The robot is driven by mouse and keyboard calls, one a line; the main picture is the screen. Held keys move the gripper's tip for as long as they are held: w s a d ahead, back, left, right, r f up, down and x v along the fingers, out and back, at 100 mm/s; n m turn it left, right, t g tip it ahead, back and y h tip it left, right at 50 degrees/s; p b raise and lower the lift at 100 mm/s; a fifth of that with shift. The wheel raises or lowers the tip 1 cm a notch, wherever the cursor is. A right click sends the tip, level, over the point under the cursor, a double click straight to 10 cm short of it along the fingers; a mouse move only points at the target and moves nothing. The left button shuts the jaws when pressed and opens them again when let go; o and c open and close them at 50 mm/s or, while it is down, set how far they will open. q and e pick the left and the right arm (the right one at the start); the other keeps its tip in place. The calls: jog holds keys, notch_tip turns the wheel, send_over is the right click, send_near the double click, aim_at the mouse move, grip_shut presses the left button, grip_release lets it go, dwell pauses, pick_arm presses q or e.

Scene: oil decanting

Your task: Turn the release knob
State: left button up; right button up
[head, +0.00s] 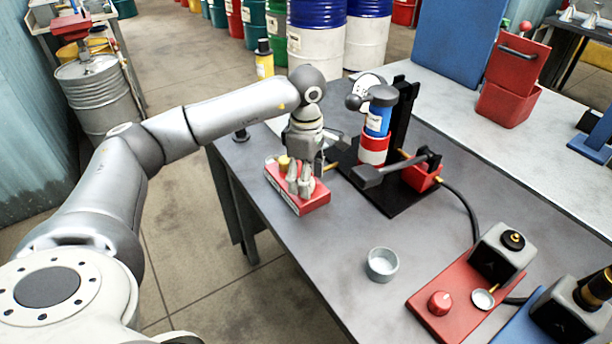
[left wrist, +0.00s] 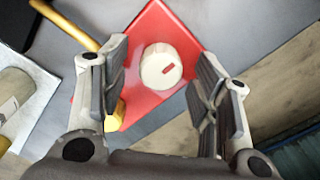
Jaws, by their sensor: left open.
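A round white knob (left wrist: 161,68) with a small red mark sits on a red block in the left wrist view. The red block (head: 312,204) lies near the left edge of the table in the head view. My left gripper (head: 301,188) points down over this block, fingers open. In the left wrist view the left gripper's fingers (left wrist: 163,72) stand on either side of the knob, with gaps on both sides. In the head view the fingers hide most of the knob. My right gripper is in neither view.
A black stand (head: 402,112) holding a blue, white and red cylinder (head: 375,135) is just right of the gripper. A lever (head: 383,172) reaches towards it. A metal cup (head: 382,264) and a red plate (head: 425,312) with a red knob (head: 440,303) are nearer the front.

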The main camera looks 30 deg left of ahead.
pick_arm(q)
notch_tip(320, 180, up, 12)
dwell(0.5)
dwell(0.3)
